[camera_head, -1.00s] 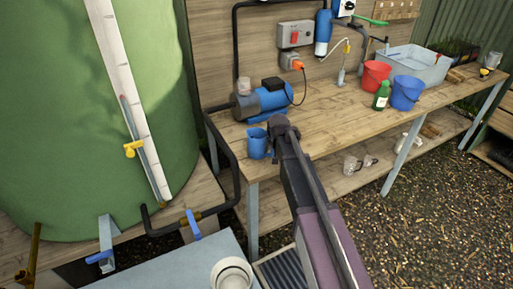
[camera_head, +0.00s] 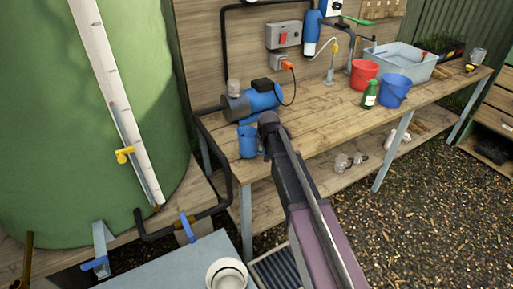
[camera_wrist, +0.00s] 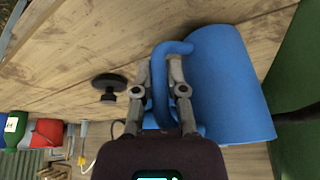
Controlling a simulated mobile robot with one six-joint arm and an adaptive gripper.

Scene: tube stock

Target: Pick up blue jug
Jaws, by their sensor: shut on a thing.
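The blue jug (camera_head: 248,142) is at the left end of the wooden workbench, beside the blue pump. In the wrist view the jug (camera_wrist: 225,85) fills the right of centre, with its handle (camera_wrist: 160,85) toward my gripper. My gripper (camera_wrist: 161,80) is shut on the jug's handle, with one finger on each side of it. In the head view my arm reaches in from the lower right, and its end hides the fingers and the handle. I cannot tell whether the jug's base touches the bench.
The blue pump (camera_head: 254,101) stands just behind the jug. The green tank (camera_head: 60,170) and black pipe (camera_head: 229,175) are to the left. A red bucket (camera_head: 364,74), green bottle (camera_head: 370,95) and blue bucket (camera_head: 395,91) stand farther right on the workbench (camera_head: 310,125).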

